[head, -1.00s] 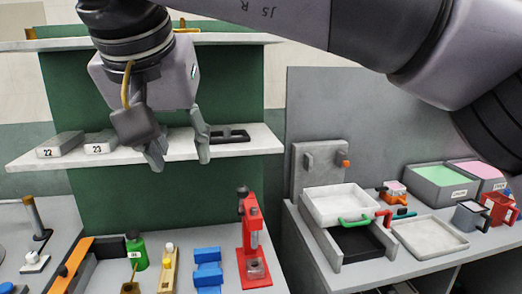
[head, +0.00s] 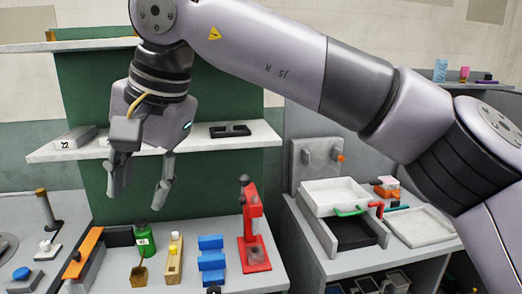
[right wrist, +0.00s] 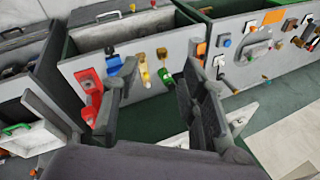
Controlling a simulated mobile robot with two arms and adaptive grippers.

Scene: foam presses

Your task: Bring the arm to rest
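My right gripper (head: 140,196) hangs fingers down in front of the white shelf and green back panel in the head view. Its two fingers are spread apart with nothing between them. In the right wrist view the open fingers (right wrist: 158,78) also show empty, with the bench beyond them. My right arm crosses the upper part of the head view from the right. The gripper appears clear of the bench objects below it. My left gripper is not in view.
A red press (head: 252,228), blue blocks (head: 211,260), a green bottle (head: 143,239) and an orange-topped piece (head: 82,254) stand on the bench. The white shelf (head: 225,143) holds a black frame and block 22. A white tray (head: 335,195) stands to the right.

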